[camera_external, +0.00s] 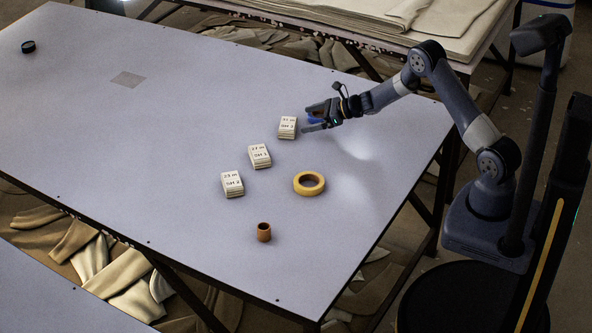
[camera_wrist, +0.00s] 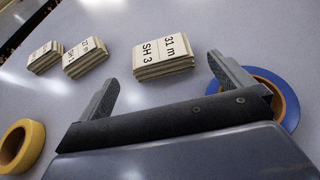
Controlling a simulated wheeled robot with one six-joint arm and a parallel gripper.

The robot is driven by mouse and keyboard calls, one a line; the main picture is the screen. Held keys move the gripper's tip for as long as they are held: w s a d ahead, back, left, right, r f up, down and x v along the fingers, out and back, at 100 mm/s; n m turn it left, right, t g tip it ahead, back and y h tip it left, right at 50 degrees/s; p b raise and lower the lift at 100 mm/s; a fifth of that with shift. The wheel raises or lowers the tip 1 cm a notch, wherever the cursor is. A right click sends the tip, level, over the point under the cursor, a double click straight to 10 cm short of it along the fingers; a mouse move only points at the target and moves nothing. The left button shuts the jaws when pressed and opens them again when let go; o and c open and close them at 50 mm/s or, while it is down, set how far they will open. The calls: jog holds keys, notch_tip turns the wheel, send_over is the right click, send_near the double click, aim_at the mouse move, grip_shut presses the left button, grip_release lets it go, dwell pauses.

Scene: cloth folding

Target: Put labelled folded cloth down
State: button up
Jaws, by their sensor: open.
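Three small stacks of folded cream cloth with printed labels stand in a slanting row on the grey table (camera_external: 190,90). The stack labelled "31 m SH 3" (camera_external: 287,128) is the one nearest my gripper (camera_external: 316,117). In the wrist view this stack (camera_wrist: 163,57) lies just beyond the fingertips, apart from them. My gripper (camera_wrist: 165,82) is open with nothing between its fingers. The "27 m" stack (camera_external: 259,157) is in the middle of the row, and the "25 m SH 2" stack (camera_external: 232,184) is nearest the front. They also show at the upper left of the wrist view.
A blue tape roll (camera_wrist: 284,95) lies by my right finger in the wrist view. A yellow tape roll (camera_external: 309,183) and a small brown cylinder (camera_external: 264,232) stand toward the front. A dark round object (camera_external: 28,47) is at the far left. The table's left half is mostly clear.

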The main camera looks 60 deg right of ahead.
aim_at(294, 123)
jog(key=shift+v, duration=1.8)
jog(key=p+x, duration=0.1)
jog(key=x, duration=1)
jog(key=shift+w+a+f, duration=0.15)
jog(key=shift+w+a, duration=0.05)
jog(key=shift+w, duration=0.05)
jog(key=shift+w+f, duration=0.2)
jog(key=shift+f, duration=0.1)
jog(key=shift+r, duration=0.25)
jog(key=shift+f, duration=0.1)
